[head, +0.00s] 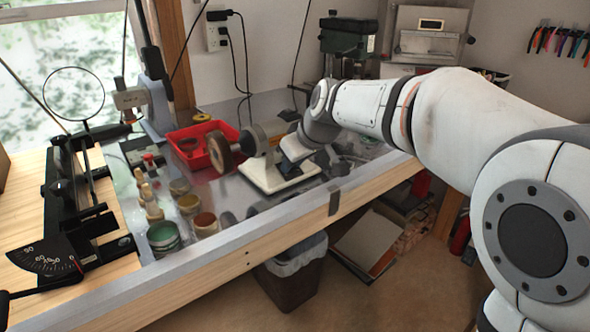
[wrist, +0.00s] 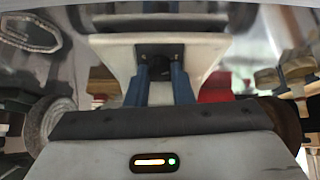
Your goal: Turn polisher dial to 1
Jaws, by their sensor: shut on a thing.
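The polisher (head: 262,140) stands on the bench, a grey motor with a brown buffing wheel (head: 220,152) at its left and a cream base (head: 252,182). In the wrist view its cream base (wrist: 205,50) carries a small dark plate with the black dial (wrist: 157,60). My gripper (wrist: 160,75) has its two blue fingers on either side of the dial, shut on it. In the head view my gripper (head: 293,152) is at the front of the polisher and hides the dial. I cannot read any dial numbers or its pointer.
A red tray (head: 195,158) lies behind and left of the polisher. Several small tins and jars (head: 163,237) stand to the left, beside a black angle-scale tool (head: 75,220). A green machine (head: 345,40) stands behind. A bin (head: 290,280) is under the bench edge.

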